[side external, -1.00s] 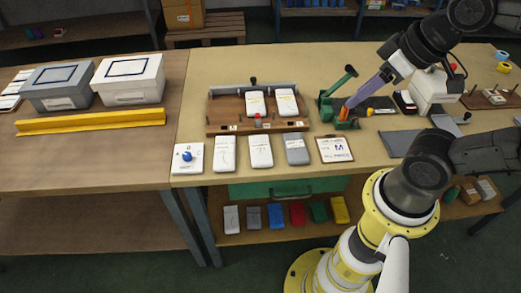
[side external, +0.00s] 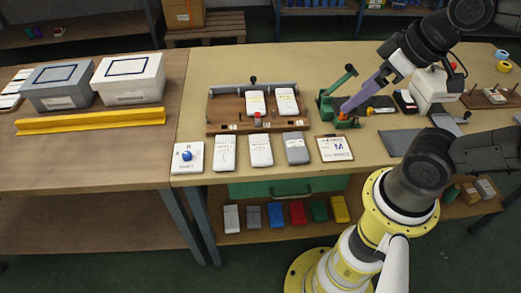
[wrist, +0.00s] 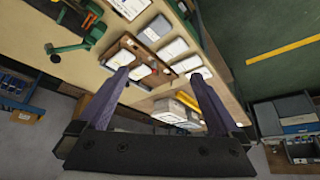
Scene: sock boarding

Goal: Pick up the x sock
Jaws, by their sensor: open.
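No piece bears an x that I can read, so I cannot tell which is the x sock. Flat, sock-like pieces lie in a row at the table's front: a white one (side external: 223,154), a second white one (side external: 261,151) and a grey one (side external: 296,149). Two more white pieces, left (side external: 256,102) and right (side external: 286,102), lie on the wooden rack (side external: 218,112) behind.
Lidded grey (side external: 60,88) and white (side external: 129,79) boxes and a yellow bar (side external: 90,122) occupy the left table. Table behind the rack is clear.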

